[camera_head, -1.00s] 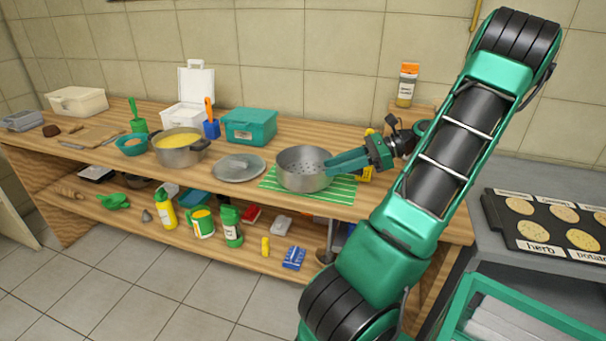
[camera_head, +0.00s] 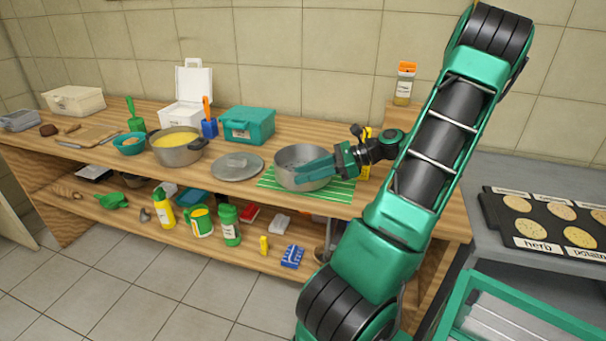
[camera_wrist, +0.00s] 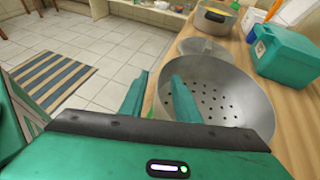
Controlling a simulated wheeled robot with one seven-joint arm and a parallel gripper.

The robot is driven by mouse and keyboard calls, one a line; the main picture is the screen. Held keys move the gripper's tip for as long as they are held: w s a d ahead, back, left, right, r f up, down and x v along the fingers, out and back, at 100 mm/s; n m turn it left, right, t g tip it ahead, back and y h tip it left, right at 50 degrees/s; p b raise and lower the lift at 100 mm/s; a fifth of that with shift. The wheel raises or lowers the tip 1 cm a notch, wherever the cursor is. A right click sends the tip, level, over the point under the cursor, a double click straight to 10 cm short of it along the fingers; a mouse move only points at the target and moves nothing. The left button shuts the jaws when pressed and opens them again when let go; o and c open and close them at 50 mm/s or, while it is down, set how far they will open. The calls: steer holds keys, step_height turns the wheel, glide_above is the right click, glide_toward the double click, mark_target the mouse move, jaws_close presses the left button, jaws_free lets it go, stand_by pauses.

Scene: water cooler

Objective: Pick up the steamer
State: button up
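The steamer (camera_head: 304,181) is a round grey metal pan with holes in its bottom. It stands upright on a green striped mat (camera_head: 340,190) at the front of the wooden counter. My gripper (camera_head: 303,168) is at its right side, with the fingers reaching over the rim. In the wrist view, the steamer (camera_wrist: 225,80) shows its perforated floor. There my gripper (camera_wrist: 158,95) has its two fingers apart, one inside the bowl and one outside, with the near wall between them. Whether the fingers touch the wall cannot be told.
A grey lid (camera_head: 238,167) lies just left of the steamer. A pot of yellow soup (camera_head: 178,148) and a teal box (camera_head: 248,125) stand farther left and behind. A spice jar (camera_head: 404,84) stands at the back right. The lower shelf holds bottles and small items.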

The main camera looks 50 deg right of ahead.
steer(key=shift+c, duration=0.2)
jaws_close()
stand_by(1.1)
